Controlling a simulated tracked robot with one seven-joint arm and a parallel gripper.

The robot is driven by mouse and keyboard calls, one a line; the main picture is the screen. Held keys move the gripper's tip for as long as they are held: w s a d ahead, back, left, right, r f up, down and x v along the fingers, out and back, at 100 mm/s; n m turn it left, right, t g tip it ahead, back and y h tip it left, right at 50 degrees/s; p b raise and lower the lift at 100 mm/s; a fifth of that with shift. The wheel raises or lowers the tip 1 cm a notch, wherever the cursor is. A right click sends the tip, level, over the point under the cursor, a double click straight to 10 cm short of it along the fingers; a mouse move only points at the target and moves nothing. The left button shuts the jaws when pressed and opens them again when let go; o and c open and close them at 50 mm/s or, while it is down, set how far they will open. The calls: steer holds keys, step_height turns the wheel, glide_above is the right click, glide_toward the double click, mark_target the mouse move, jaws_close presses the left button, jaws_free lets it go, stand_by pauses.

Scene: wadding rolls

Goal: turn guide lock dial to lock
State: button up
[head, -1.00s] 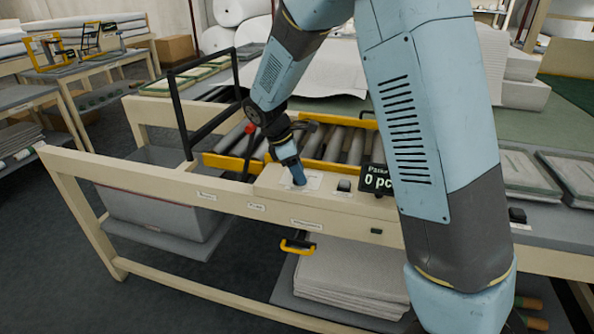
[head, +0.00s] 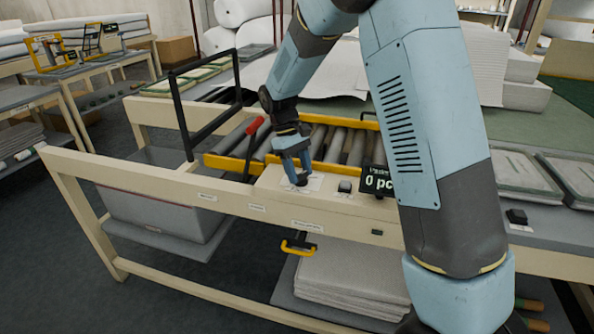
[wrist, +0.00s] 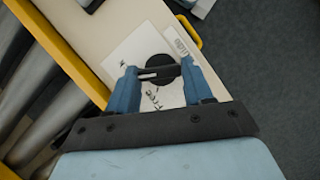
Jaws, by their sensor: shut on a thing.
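The guide lock dial (wrist: 158,68) is a round black knob with a raised bar across it, set on a white label plate (wrist: 125,62) with printed words, partly hidden. One readable word looks like "Free". My gripper (wrist: 160,74) has its two blue fingers at either end of the dial's bar, shut on it. In the head view my gripper (head: 298,180) points down onto the cream panel (head: 268,182) of the bench; the dial there is mostly hidden by the fingers.
A yellow-framed roller bed (head: 335,145) lies behind the panel. A red-tipped lever (head: 255,127) stands left of my gripper. A black button box (head: 345,186) and a counter display (head: 377,180) reading 0 stand to the right. A black upright frame (head: 182,110) is at the left.

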steer(key=shift+w+d+r+m+y, duration=0.1)
steer(key=shift+m+y, duration=0.05)
steer(key=shift+m, duration=0.4)
steer(key=shift+w+m+y, duration=0.1)
steer(key=shift+m+y, duration=0.05)
steer(key=shift+m, duration=0.4)
steer(key=o, duration=1.1)
steer(key=shift+s+g, duration=0.1)
steer(key=shift+g, duration=0.2)
steer(key=shift+c, duration=0.2)
steer(key=v, duration=1.3)
steer(key=shift+r, duration=0.2)
